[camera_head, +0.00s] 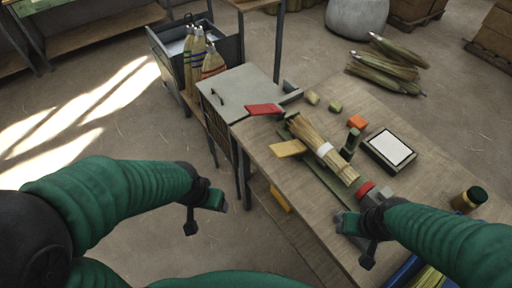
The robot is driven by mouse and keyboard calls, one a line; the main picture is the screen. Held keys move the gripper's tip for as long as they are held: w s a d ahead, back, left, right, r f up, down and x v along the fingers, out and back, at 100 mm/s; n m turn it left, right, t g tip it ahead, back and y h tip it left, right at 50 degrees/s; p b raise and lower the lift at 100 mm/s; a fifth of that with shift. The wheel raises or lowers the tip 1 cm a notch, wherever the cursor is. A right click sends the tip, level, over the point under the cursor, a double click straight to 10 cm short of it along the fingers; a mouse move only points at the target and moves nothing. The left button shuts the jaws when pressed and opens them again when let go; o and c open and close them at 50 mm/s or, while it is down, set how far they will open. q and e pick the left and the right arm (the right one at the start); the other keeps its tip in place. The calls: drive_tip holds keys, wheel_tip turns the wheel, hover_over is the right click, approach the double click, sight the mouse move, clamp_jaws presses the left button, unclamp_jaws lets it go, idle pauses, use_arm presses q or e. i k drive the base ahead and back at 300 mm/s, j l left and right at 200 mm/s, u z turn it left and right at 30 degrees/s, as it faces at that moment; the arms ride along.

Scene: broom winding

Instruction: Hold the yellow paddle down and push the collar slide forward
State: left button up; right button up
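The yellow paddle (287,148) sticks out from the left side of the green winding fixture (325,180) on the wooden table. A straw bundle (310,135) lies along the fixture with a white band (323,150) around it. A dark upright block (350,143) stands beside the bundle; I cannot tell which part is the collar slide. A red paddle (263,109) lies farther back. My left gripper (203,212) is open and empty, off the table's left edge, apart from the yellow paddle. My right gripper (358,242) looks open near the fixture's front end, by a red ring (365,188).
A framed white pad (389,150), an orange block (357,122), small green blocks (335,106) and a dark-lidded jar (469,199) are on the table. A blue bin (408,270) with straw is at the front. Finished brooms stand in a grey bin (168,42) behind.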

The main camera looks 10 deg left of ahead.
sight(370, 194)
drive_tip(key=i+l+z, duration=0.1)
drive_tip(key=z, duration=0.4)
drive_tip(key=i+l+z, duration=0.1)
drive_tip(key=z, duration=0.4)
drive_tip(key=j+z, duration=0.1)
drive_tip(key=j, duration=0.3)
drive_tip(key=k+j+z, duration=0.15)
drive_tip(key=j, duration=0.2)
drive_tip(key=k+j+z, duration=0.1)
drive_tip(key=j, duration=0.25)
drive_tip(key=k+j+z, duration=0.15)
drive_tip(key=j, duration=0.25)
